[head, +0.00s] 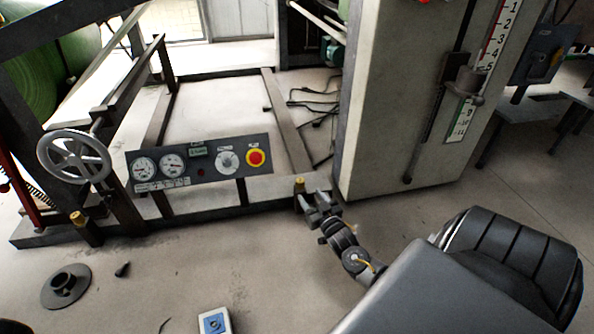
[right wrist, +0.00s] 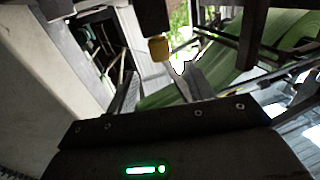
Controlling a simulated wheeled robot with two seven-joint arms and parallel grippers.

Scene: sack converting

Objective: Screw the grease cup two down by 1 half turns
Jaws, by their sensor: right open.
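A brass grease cup (head: 299,185) sits on a dark post at the right end of the machine's front rail. A second brass cup (head: 78,218) sits on a post at the left end. I cannot read which one is numbered two. My right gripper (head: 315,206) is open beside the right cup, slightly below and right of it in the head view. In the right wrist view the cup (right wrist: 160,48) shows just beyond the open fingers (right wrist: 157,75), with nothing between them. Contact is not visible. My left gripper is not in view.
A handwheel (head: 74,157) is at the left. A grey column (head: 405,110) rises close behind my right gripper. A flanged part (head: 65,286) and a blue-white box (head: 215,321) lie on the floor.

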